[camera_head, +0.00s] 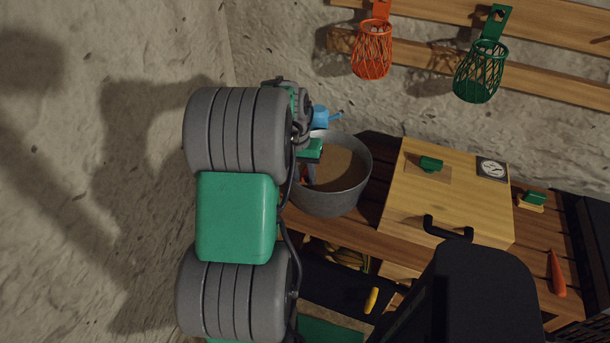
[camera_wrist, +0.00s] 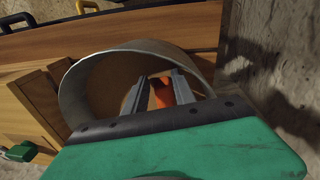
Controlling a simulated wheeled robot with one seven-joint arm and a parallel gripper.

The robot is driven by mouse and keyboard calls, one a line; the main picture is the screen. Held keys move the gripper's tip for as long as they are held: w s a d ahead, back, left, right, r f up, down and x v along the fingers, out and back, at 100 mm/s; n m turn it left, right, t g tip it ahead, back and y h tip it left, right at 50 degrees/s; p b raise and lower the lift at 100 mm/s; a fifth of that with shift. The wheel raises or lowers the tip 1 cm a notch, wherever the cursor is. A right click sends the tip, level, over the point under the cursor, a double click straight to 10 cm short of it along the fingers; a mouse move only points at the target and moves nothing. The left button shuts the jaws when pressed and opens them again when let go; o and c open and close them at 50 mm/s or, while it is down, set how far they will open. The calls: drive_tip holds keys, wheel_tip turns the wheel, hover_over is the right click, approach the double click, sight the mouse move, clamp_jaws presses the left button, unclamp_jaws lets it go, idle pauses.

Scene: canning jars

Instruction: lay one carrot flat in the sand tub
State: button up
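The sand tub (camera_head: 335,200) is a round grey metal tub with brown sand inside, on the wooden bench. Its rim also shows in the wrist view (camera_wrist: 75,90). My gripper (camera_head: 307,178) points down inside the tub, near its left wall in the head view. In the wrist view, an orange carrot (camera_wrist: 162,90) is between my two separated fingers; whether they press on it or only stand around it is unclear. The carrot's lower part and its contact with the sand are hidden. Another carrot (camera_head: 557,273) lies on the bench at the far right.
A wooden box (camera_head: 450,205) with a black handle stands right of the tub, with a green-topped item (camera_head: 430,164) on it. A blue object (camera_head: 320,116) is behind the tub. Orange (camera_head: 372,50) and green (camera_head: 480,72) baskets hang on the wall. Stone wall is close on the left.

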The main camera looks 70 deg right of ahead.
drive_tip(key=shift+w+a+f, duration=0.15)
drive_tip(key=shift+w+a, duration=0.05)
wheel_tip(320, 180, up, 8)
drive_tip(key=shift+w+b, duration=0.3)
idle(0.4)
